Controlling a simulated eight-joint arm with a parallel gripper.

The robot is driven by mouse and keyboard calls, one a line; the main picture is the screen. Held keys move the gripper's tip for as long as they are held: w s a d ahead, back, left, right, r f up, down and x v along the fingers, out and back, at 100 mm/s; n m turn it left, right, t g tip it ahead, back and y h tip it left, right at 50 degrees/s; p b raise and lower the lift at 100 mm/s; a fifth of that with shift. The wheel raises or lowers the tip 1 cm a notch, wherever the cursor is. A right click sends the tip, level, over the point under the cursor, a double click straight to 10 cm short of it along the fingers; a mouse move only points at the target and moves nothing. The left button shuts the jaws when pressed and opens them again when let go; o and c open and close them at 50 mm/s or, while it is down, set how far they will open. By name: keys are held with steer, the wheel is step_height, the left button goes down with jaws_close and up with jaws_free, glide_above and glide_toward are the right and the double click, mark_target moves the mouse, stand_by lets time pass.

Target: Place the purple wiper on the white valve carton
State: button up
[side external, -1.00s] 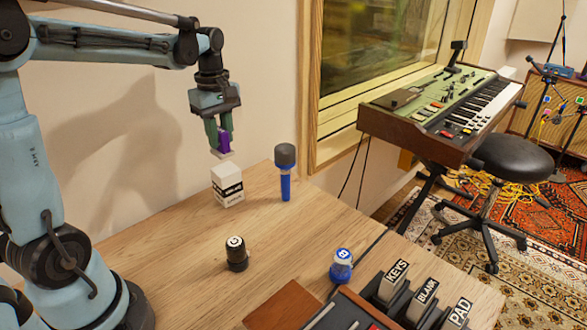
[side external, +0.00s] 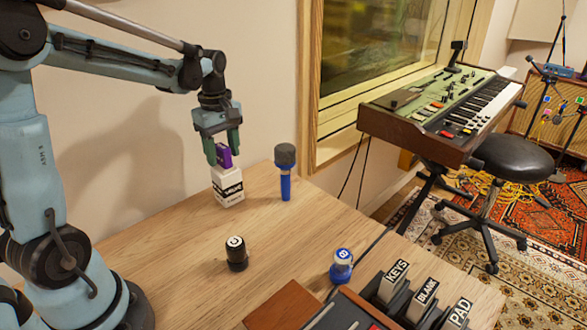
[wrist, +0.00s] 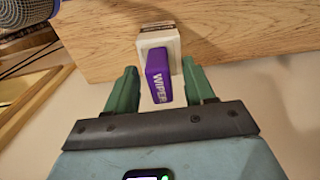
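The purple wiper (side external: 224,157) stands on top of the white valve carton (side external: 229,190), which has a dark printed label and rests on the wooden table. The wiper also shows in the wrist view (wrist: 159,84), with its white lettering visible. My gripper (side external: 223,153) is just above the carton with its fingers on either side of the wiper. In the wrist view the fingers are spread, with a gap on each side of the wiper, so the gripper is open. The carton (wrist: 170,22) shows only partly behind the wiper there.
A blue-handled microphone (side external: 285,172) stands close to the right of the carton. A console with labelled switches (side external: 395,282) fills the front right. The table (side external: 290,235) is clear in the middle.

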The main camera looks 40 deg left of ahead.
mark_target(222, 146)
step_height(222, 146, up, 12)
steer(key=s+d+f+m+t, duration=0.3)
steer(key=d+f+m, duration=0.1)
steer(key=d+m, duration=0.3)
steer(key=s+d+f+m+t, duration=0.3)
steer(key=d+m, duration=0.5)
steer(key=m, duration=0.3)
step_height(222, 146, down, 2)
steer(key=shift+s+f+t, duration=0.25)
steer(key=shift+s+t, duration=0.05)
steer(key=shift+t, duration=0.3)
